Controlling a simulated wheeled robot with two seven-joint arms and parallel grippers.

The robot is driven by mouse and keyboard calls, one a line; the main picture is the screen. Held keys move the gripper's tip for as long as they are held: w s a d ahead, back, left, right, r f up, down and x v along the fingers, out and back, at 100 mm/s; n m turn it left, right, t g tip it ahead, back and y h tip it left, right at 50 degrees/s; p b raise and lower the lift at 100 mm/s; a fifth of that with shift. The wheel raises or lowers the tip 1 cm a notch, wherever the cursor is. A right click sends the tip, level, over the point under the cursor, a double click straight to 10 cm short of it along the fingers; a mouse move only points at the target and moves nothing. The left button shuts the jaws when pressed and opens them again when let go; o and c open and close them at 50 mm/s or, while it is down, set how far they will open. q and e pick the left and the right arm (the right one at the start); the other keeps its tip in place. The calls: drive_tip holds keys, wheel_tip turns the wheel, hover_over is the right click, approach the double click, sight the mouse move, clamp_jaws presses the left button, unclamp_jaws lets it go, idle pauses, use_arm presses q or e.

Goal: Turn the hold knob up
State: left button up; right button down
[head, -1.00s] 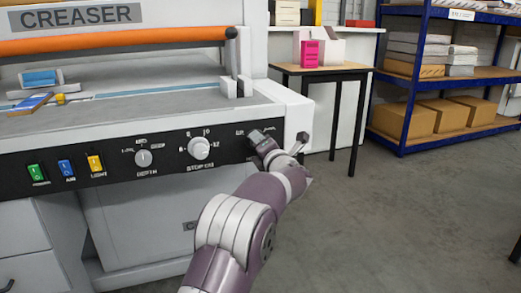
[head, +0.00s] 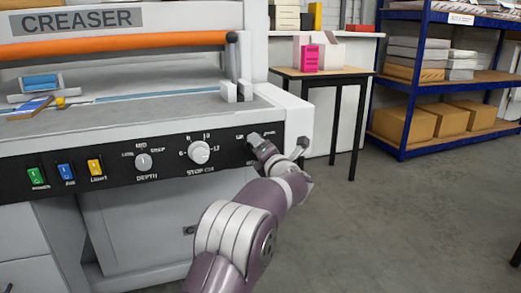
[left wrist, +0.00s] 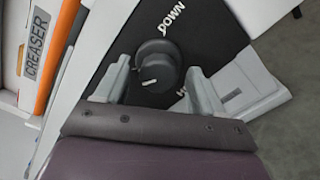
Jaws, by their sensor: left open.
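The hold knob (left wrist: 157,65) is a round dark grey knob with a pale mark on its raised grip. It sits on the black panel, with the word DOWN printed beside it. A second label near the right finger is partly hidden. My left gripper (left wrist: 155,78) is open, with one finger on each side of the knob; I cannot tell whether either touches it. In the head view my left gripper (head: 277,152) is at the right end of the creaser's panel, and largely covers the knob there. My right gripper is not in view.
The creaser's black panel (head: 115,155) also carries green, blue and yellow switches, a depth knob (head: 143,161) and a larger white knob (head: 199,152). A small table (head: 325,73) with a pink box stands behind. Blue shelving (head: 430,85) is at right. The floor between is clear.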

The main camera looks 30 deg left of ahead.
use_arm(q)
drive_tip(key=p+v, duration=0.2)
drive_tip(key=v, duration=1)
drive_tip(key=shift+s+p, duration=0.2)
drive_tip(key=shift+p, duration=0.1)
drive_tip(key=shift+d, duration=0.1)
